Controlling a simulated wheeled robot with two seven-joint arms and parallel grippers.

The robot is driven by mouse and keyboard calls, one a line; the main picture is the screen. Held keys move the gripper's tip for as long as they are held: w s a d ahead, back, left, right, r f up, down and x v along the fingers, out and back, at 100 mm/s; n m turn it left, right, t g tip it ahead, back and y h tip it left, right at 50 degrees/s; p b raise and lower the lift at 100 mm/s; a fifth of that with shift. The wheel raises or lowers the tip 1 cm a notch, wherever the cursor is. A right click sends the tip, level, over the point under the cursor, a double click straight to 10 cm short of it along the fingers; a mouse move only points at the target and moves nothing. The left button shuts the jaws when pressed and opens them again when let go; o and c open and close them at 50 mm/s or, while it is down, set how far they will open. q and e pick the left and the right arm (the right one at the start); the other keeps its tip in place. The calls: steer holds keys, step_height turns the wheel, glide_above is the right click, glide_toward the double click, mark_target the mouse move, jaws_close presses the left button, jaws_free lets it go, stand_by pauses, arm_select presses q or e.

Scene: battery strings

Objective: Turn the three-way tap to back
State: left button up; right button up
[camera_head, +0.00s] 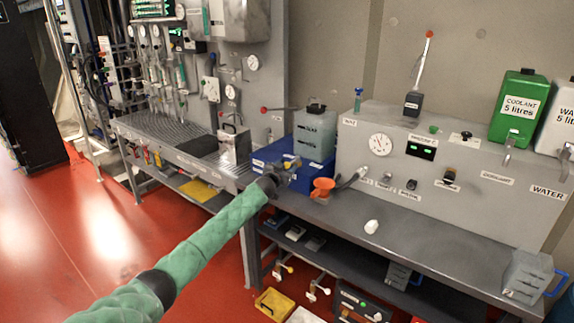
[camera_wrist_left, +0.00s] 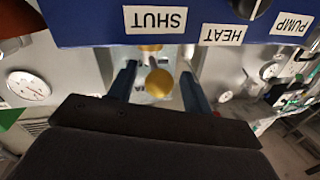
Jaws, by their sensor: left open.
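A yellow tap handle (camera_wrist_left: 160,82) with a round end shows in the left wrist view, beside a blue box (camera_wrist_left: 85,22) with an upside-down SHUT label (camera_wrist_left: 156,20). I take it for the three-way tap. In the head view its yellow part (camera_head: 291,158) shows small on the blue box (camera_head: 310,182), partly behind my gripper. My left gripper (camera_head: 284,170) is at the front of that box. In the wrist view my left gripper (camera_wrist_left: 159,74) is open, one dark blue finger on each side of the handle. Contact is not clear. The handle's exact setting cannot be told. My right gripper is not in view.
An orange funnel (camera_head: 322,187) stands right of the blue box, and a grey container (camera_head: 315,135) is behind it. A white cup (camera_head: 371,227) lies on the bench (camera_head: 420,245). A gauge panel (camera_head: 350,150) rises behind. HEAT and PUMP labels (camera_wrist_left: 222,35) sit near SHUT.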

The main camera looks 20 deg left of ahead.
arm_select(q)
steer(key=shift+w, duration=0.2)
steer(key=shift+d, duration=0.1)
jaws_close()
